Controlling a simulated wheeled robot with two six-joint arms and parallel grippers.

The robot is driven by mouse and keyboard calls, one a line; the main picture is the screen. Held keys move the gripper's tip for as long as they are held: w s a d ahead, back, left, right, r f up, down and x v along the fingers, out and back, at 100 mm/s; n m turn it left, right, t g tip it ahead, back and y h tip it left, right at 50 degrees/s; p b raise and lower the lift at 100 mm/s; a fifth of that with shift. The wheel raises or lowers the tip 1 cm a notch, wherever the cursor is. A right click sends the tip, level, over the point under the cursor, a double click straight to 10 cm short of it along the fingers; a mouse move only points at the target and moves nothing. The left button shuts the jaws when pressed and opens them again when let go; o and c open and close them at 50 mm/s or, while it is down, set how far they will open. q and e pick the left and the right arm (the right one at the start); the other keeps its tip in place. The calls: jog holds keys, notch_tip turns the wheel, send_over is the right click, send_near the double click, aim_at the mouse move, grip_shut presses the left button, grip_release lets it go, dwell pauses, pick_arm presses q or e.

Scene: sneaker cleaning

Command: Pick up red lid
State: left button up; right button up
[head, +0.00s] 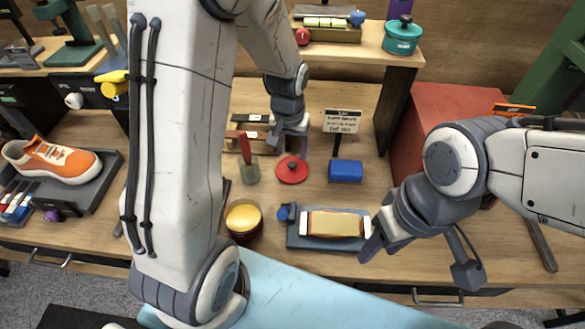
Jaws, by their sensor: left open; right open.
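The red lid (285,173), round with a dark knob, lies flat on the wooden table in the middle of the head view. My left gripper (291,147) is open and empty, reaching down from above just behind the lid, with its fingertips close to the lid's far edge. I cannot tell how high it is above the table. My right gripper (371,243) is open at the right end of the sponge tray, well to the front right of the lid.
A yellow-topped round container (243,218) and sponge tray (305,242) are in front. An orange sneaker (50,160) is far left.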

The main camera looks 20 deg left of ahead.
aim_at(292, 164)
pick_arm(q)
jog(key=shift+w+f+p, duration=0.2)
jog(key=shift+f, duration=1.2)
jog(key=shift+w+f+p, duration=0.15)
jog(key=shift+f, duration=1.2)
grip_shut()
